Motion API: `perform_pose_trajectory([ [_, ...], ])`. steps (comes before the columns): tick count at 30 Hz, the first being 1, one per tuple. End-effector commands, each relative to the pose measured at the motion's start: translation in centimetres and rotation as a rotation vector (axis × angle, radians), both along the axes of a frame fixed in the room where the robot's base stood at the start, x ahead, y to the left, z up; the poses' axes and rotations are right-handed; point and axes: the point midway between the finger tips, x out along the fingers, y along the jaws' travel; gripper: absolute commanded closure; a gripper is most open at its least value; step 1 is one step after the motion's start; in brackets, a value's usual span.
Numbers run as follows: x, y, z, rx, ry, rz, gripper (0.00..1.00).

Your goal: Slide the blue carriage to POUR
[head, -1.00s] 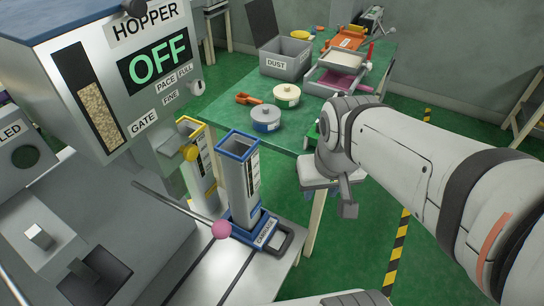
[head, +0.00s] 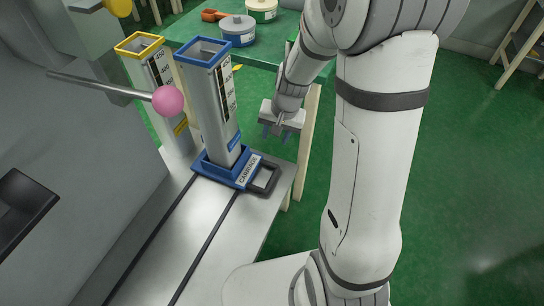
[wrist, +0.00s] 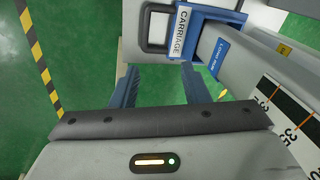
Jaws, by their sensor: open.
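No POUR mark shows.
A yellow-rimmed column (head: 139,45) stands behind the carriage. A rod with a pink ball (head: 168,101) reaches out left of the blue-rimmed column. A green table (head: 185,33) with round tubs (head: 237,31) is behind. The bench top (head: 185,230) in front is clear along the rails.

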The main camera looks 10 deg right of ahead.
Motion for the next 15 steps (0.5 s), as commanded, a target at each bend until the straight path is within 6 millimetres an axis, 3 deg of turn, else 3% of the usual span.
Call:
perform_pose_trajectory([
  [1, 0.9, -0.3, -5.7, 0.009, 0.021, -0.036, 0.59],
  [6, 3.0, -1.2, -15.1, 0.024, 0.050, -0.139, 0.59],
  [10, 3.7, -1.7, -19.2, 0.028, 0.064, -0.188, 0.59],
  [15, 4.1, -1.8, -21.4, 0.028, 0.070, -0.211, 0.59],
])
